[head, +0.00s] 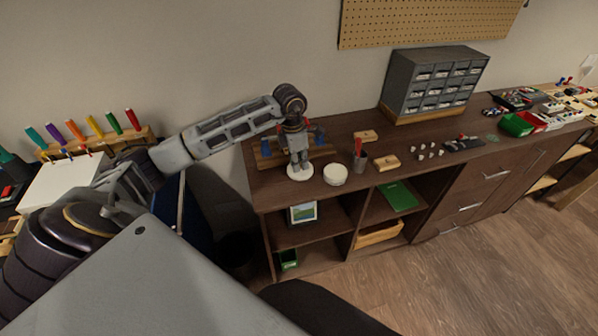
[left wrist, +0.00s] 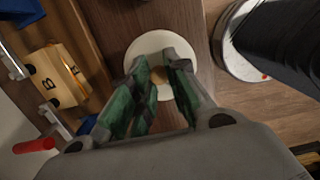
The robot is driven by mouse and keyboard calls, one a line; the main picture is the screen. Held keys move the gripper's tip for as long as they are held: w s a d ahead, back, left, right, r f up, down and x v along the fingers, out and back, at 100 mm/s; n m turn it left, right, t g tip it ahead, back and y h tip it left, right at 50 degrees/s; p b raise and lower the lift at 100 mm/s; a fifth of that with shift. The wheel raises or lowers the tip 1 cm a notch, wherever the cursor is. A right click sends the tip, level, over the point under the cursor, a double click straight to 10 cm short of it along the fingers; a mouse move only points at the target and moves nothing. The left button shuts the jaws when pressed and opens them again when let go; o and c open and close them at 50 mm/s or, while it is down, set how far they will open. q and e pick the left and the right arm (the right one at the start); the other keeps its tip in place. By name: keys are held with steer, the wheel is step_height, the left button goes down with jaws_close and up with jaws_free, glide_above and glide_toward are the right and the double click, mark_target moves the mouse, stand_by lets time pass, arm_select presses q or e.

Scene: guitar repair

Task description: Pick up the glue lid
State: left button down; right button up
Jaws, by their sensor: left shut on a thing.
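The glue lid (head: 299,173) is a white disc under my left gripper (head: 298,163), near the front left edge of the dark wooden cabinet top. In the left wrist view, the glue lid (left wrist: 146,46) shows as a white disc with a tan middle beyond the fingertips. My left gripper (left wrist: 160,78) points down, shut on the middle of the lid; the fingers partly hide the grip. I cannot tell whether the lid touches the cabinet top. A round cream-white pot (head: 335,175) stands just right of the lid. My right gripper is not in view.
A wooden rack (head: 268,160) with blue-handled tools stands close behind and left of my gripper. A cup with red tools (head: 360,161) and wooden blocks (head: 387,163) lie to the right. A grey drawer unit (head: 432,82) stands at the back.

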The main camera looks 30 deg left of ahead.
arm_select(q)
steer(key=shift+r, duration=1.45)
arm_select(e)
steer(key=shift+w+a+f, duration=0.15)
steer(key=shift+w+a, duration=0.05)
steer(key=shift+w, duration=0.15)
